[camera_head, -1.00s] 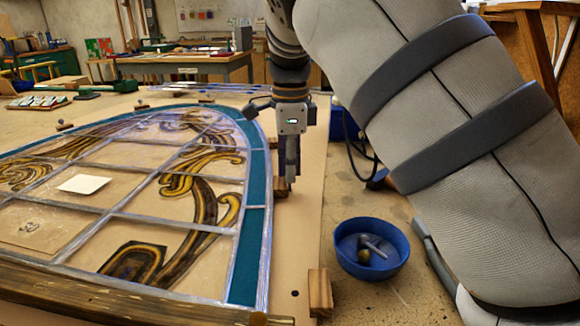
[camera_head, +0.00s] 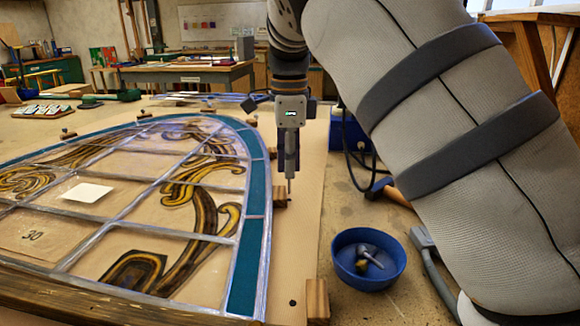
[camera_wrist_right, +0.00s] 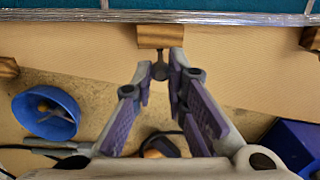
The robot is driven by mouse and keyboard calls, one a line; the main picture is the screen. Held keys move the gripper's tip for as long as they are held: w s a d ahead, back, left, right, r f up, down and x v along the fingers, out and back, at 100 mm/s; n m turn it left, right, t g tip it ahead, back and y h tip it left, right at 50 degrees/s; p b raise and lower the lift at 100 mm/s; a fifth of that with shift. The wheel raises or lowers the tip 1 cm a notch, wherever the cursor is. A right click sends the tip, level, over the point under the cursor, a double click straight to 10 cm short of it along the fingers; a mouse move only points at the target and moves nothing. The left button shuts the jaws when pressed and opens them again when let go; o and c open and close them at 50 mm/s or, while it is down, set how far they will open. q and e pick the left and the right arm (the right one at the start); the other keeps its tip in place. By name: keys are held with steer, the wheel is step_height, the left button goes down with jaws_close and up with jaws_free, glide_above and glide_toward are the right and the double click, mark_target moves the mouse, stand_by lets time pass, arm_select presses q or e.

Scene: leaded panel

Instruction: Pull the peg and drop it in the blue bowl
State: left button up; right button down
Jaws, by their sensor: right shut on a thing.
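My right gripper (camera_head: 290,174) points down beside the wooden block (camera_head: 281,197) at the panel's right edge. It is shut on a slim dark peg (camera_head: 289,186), whose lower end shows below the fingertips. In the right wrist view, the peg's round dark head (camera_wrist_right: 160,71) is between the fingertips, close to the block (camera_wrist_right: 160,36). I cannot tell whether the peg's tip is clear of the board. The blue bowl (camera_head: 342,270) stands to the right on the bench with small grey and brass-coloured pieces in it; it also shows in the right wrist view (camera_wrist_right: 22,112). My left gripper is not in view.
The leaded panel (camera_head: 258,205) lies left of the gripper. Another wooden block (camera_head: 318,300) stands near the board's front edge. A blue box (camera_head: 345,130) and a wooden-handled tool (camera_head: 395,193) lie right of the gripper. The board between gripper and bowl is clear.

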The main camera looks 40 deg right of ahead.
steer(key=shift+r, duration=0.1)
steer(key=shift+r, duration=2.45)
